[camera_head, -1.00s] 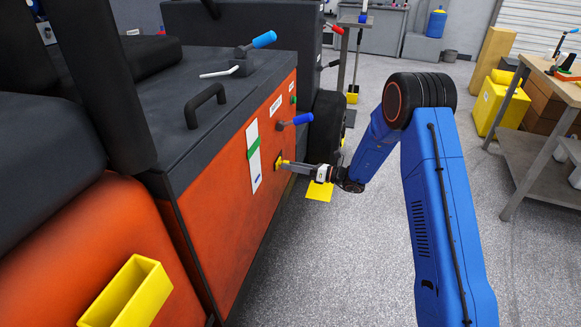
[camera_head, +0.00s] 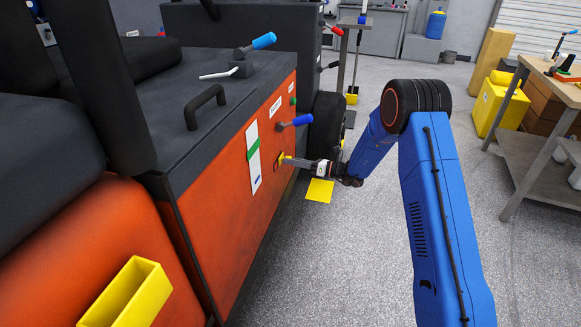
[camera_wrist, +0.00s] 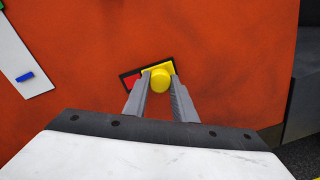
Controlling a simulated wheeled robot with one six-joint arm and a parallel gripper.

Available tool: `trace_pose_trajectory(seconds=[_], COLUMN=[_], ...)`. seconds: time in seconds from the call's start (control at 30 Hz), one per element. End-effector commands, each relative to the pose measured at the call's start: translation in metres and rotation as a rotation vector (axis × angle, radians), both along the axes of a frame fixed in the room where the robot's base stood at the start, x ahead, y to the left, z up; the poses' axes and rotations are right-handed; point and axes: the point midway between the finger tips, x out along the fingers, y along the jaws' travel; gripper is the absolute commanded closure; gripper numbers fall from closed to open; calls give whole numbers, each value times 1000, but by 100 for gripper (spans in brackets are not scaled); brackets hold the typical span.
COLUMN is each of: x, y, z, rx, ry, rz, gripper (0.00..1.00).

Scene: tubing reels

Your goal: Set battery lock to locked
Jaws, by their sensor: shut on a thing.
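The battery lock appears to be the yellow knob (camera_wrist: 160,78) on a small dark-edged plate (camera_wrist: 127,77) with a red part and a yellow part, set in the orange machine side. The plate looks tilted in the wrist view. In the head view the knob (camera_head: 280,159) is small, partly hidden by the fingertips. My gripper (camera_wrist: 160,84) is shut on the knob, one finger on each side of it. In the head view my gripper (camera_head: 286,160) reaches leftward to the orange panel. I cannot tell the lock's exact setting.
Above the knob, a blue-handled lever (camera_head: 296,121) sticks out of the orange panel (camera_head: 225,185). To the left is a white strip (camera_head: 254,168) with a green slider (camera_head: 253,153). A black wheel (camera_head: 326,125) stands behind. Grey floor (camera_head: 350,260) is open to the right.

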Motion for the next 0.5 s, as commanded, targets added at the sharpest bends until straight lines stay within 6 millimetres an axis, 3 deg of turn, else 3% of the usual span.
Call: trace_pose_trajectory(seconds=[0.33, 0.37, 0.4, 0.5], x=[6, 6, 6, 6], y=[-2, -2, -2, -2], z=[0, 0, 0, 0], rx=[0, -1, 0, 0], ry=[1, 1, 1, 1], rz=[-3, -4, -3, -2], gripper=[100, 69, 59, 56])
